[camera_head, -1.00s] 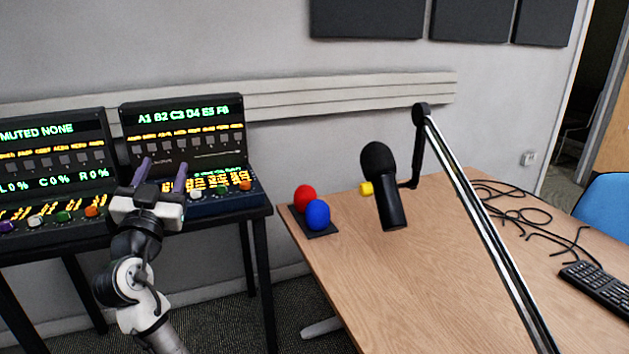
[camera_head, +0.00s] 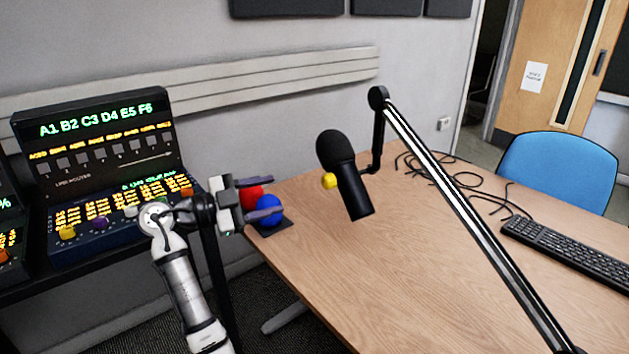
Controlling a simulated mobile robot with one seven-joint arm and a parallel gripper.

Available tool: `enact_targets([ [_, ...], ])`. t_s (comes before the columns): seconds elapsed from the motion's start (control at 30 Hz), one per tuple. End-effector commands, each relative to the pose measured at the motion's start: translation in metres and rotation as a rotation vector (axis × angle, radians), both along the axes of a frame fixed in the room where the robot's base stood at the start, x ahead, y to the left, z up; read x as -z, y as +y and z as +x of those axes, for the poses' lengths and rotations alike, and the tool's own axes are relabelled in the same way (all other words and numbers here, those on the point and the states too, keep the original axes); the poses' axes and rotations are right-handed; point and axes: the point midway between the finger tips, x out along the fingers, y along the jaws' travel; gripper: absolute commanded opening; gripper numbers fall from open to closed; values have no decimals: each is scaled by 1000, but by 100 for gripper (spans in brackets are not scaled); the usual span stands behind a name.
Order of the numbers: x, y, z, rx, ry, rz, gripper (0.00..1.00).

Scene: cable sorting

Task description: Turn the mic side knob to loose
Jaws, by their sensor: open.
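The black microphone (camera_head: 344,178) hangs tilted from a boom arm (camera_head: 462,217) above the wooden desk. Its yellow side knob (camera_head: 328,181) sticks out on the left side of the mic. My gripper (camera_head: 275,197) is left of the mic, with its two purple fingers apart and pointing right toward it. The fingers are empty and a clear gap lies between them and the knob. They overlap the red and blue balls in the picture; I cannot tell how high above them they are.
A red ball (camera_head: 251,194) and a blue ball (camera_head: 268,208) sit on a dark pad at the desk's left corner. Mixer consoles (camera_head: 100,130) stand at left. Black cables (camera_head: 450,176), a keyboard (camera_head: 570,252) and a blue chair (camera_head: 556,170) are at right. The desk front (camera_head: 385,285) is clear.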

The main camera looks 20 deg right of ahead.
Motion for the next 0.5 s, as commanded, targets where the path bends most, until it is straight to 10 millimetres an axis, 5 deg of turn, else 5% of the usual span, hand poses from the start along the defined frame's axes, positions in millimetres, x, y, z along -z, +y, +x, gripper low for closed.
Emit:
enact_targets([
  [0.5,-3,-102,11,-1,3,0,51],
])
